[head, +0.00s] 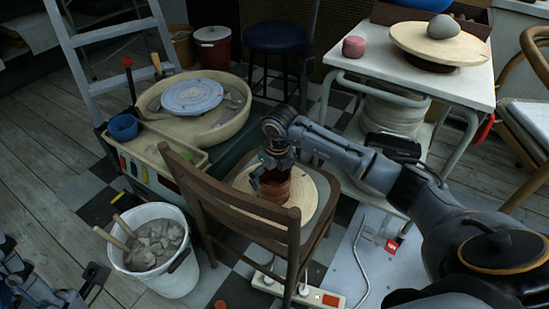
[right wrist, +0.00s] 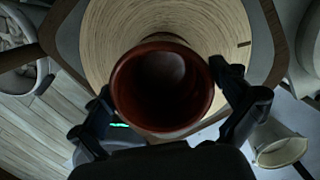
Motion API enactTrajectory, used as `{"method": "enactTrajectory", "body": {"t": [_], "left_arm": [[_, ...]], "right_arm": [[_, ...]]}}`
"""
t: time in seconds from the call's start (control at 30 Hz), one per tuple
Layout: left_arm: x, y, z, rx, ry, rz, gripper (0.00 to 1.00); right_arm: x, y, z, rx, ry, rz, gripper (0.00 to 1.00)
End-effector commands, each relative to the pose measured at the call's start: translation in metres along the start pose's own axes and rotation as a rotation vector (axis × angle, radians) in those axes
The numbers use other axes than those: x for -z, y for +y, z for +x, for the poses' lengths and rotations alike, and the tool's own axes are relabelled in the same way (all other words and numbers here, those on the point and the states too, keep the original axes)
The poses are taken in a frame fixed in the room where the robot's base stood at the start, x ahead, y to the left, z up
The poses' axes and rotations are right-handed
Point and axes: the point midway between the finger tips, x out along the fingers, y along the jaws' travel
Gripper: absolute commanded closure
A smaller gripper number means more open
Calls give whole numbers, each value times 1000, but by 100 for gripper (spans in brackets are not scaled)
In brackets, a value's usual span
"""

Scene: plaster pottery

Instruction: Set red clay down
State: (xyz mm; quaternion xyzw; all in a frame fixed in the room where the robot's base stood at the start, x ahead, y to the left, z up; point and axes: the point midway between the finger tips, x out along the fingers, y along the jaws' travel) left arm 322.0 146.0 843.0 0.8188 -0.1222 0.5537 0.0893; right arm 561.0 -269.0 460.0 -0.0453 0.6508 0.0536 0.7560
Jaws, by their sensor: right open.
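A red-brown clay pot (head: 275,190), hollow and open at the top, stands upright on a round pale wooden board (head: 302,190) on the seat of a wooden chair (head: 234,205). My right gripper (head: 270,178) is over and around the pot. In the right wrist view the pot (right wrist: 162,88) sits between my right gripper's two spread fingers, and the gripper is open. Whether a finger touches its wall I cannot tell. My left gripper (head: 95,283) shows only in part at the lower left edge, and its jaws are unclear.
A white bucket (head: 187,270) with grey lumps and tool handles stands left of the chair. A pottery wheel (head: 192,96) is behind it. A white table (head: 455,85) at the back right holds a pinkish lump (head: 353,46) and a round board with a grey ball. The chair's backrest stands close by.

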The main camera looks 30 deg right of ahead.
Motion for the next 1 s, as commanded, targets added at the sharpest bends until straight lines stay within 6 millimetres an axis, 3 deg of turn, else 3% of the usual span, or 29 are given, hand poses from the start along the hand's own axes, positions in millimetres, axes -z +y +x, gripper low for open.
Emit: {"method": "enactTrajectory", "body": {"t": [0.23,0.5,0.73,1.0], "left_arm": [[-49,-5,1,6,-278,15,100],[-97,-12,-18,17,-568,31,100],[-119,-16,-35,24,-720,37,100],[-124,-17,-40,26,-758,39,100]], "right_arm": [[-1,-1,-39,2,-1,0,0],[-1,-1,-76,2,-2,0,0],[-1,0,-96,1,-1,1,0],[0,0,-100,1,0,1,0]]}}
